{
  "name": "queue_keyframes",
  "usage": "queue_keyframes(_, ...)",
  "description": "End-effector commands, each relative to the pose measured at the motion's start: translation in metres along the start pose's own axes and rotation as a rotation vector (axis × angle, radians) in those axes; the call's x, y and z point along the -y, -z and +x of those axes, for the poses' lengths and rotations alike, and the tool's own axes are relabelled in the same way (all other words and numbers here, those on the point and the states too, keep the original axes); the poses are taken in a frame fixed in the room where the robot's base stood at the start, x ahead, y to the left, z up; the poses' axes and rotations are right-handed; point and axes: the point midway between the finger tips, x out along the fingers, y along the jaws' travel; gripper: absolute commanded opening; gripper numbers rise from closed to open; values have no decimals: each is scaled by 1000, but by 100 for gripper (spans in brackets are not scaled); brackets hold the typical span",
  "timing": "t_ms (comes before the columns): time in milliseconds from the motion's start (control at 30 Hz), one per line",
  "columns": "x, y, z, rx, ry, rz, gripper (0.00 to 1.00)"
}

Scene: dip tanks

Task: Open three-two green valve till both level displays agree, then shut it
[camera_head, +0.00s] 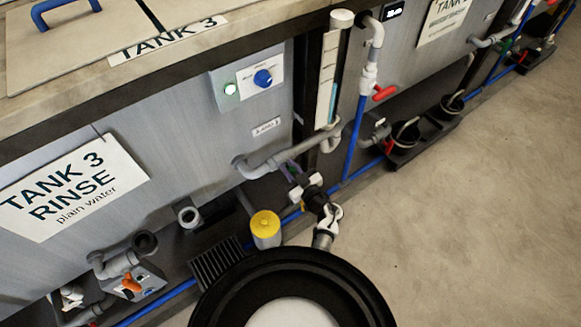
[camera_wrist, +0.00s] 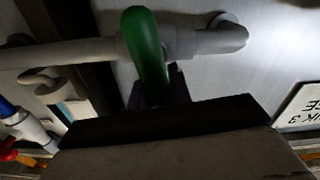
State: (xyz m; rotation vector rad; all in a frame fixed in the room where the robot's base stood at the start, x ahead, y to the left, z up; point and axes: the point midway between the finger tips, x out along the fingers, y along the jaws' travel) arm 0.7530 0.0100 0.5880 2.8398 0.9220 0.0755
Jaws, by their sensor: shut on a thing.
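The green valve handle (camera_wrist: 146,50) stands large in the wrist view, in front of a grey pipe. My gripper (camera_wrist: 160,90) is shut on its lower part; the dark gripper body hides the grip itself. In the head view my gripper (camera_head: 290,172) reaches to the grey pipe (camera_head: 275,160) between tank 3 and the neighbouring tank, and the green handle is barely discernible. A small black level display (camera_head: 393,10) with white digits is at the top edge, too small to read surely. No second digital display is clearly in view.
An upright gauge tube (camera_head: 328,75) with blue in its lower part stands between the tanks. A red-handled valve (camera_head: 383,92) is right of it. The floor at right (camera_head: 480,210) is clear.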

Motion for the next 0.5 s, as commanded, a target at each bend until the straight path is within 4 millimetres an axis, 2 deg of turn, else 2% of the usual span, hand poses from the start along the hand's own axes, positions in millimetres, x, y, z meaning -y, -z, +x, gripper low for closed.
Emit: queue_keyframes(500,12,-4,0,0,2,-477,0)
